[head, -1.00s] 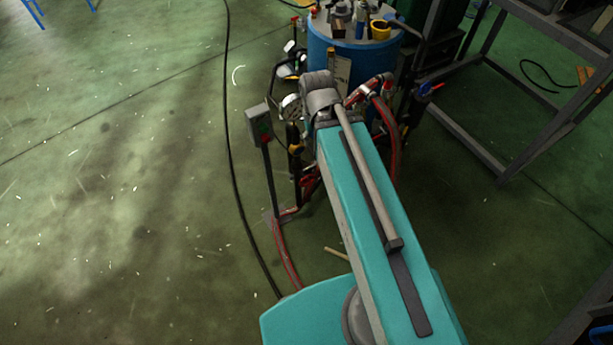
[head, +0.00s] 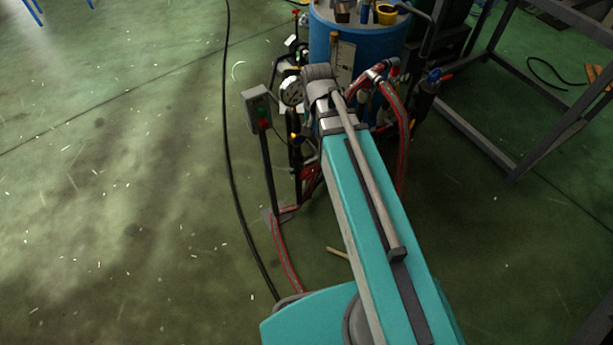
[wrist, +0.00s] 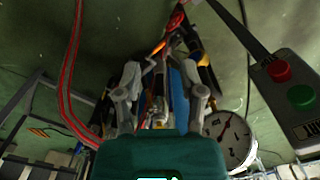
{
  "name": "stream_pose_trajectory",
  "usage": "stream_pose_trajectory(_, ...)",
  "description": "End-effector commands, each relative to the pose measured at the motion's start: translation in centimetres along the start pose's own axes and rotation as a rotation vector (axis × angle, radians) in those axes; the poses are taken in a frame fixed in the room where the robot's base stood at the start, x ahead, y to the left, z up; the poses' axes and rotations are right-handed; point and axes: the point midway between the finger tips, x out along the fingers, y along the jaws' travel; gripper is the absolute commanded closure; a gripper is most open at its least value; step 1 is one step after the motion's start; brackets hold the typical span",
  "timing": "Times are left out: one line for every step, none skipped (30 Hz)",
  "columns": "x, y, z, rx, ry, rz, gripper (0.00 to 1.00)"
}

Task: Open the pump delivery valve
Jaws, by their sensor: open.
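My gripper (wrist: 163,88) is open in the wrist view, its two grey fingers apart, with no object seen held between them. Beyond the fingers is a crowded pump assembly with red, yellow and orange small parts. An orange-yellow lever (wrist: 158,47) shows just past the gap, and a yellow part (wrist: 204,60) lies to its right. I cannot tell which of these is the pump delivery valve. In the head view my arm hides the gripper and part of the assembly. A yellow-handled fitting (head: 295,137) shows left of my arm there.
A pressure gauge (wrist: 230,140) is close at the gripper's right. A control box (wrist: 290,90) with red and green buttons stands on a post. A red hose (wrist: 68,85) runs at left. A blue drum (head: 375,45) and metal frame (head: 480,140) stand behind.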

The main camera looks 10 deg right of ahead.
Motion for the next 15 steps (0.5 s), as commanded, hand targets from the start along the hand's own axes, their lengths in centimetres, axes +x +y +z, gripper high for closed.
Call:
stream_pose_trajectory(2.2,-0.3,-0.8,0.038,0.000,0.000,0.49)
stream_pose_trajectory(2.8,-0.5,-1.1,0.063,0.000,0.000,0.49)
stream_pose_trajectory(3.6,-0.7,-1.5,0.096,0.000,0.000,0.49)
stream_pose_trajectory(4.2,-0.8,-1.8,0.121,0.000,0.000,0.49)
stream_pose_trajectory(4.8,-0.9,-2.0,0.145,0.000,0.000,0.49)
stream_pose_trajectory(5.5,-1.1,-2.4,0.177,0.000,0.000,0.49)
stream_pose_trajectory(6.2,-1.2,-2.7,0.201,0.000,0.000,0.49)
stream_pose_trajectory(6.8,-1.4,-3.0,0.226,0.000,0.000,0.49)
stream_pose_trajectory(7.5,-1.5,-3.4,0.258,0.000,0.000,0.49)
stream_pose_trajectory(8.1,-1.6,-3.7,0.283,0.000,0.000,0.49)
stream_pose_trajectory(8.7,-1.8,-4.0,0.308,0.000,0.000,0.49)
stream_pose_trajectory(9.5,-1.9,-4.4,0.340,0.000,0.000,0.49)
stream_pose_trajectory(10.1,-2.1,-4.7,0.364,0.000,0.000,0.49)
stream_pose_trajectory(10.7,-2.2,-5.0,0.388,0.000,0.000,0.49)
stream_pose_trajectory(11.5,-2.4,-5.3,0.421,0.000,0.000,0.49)
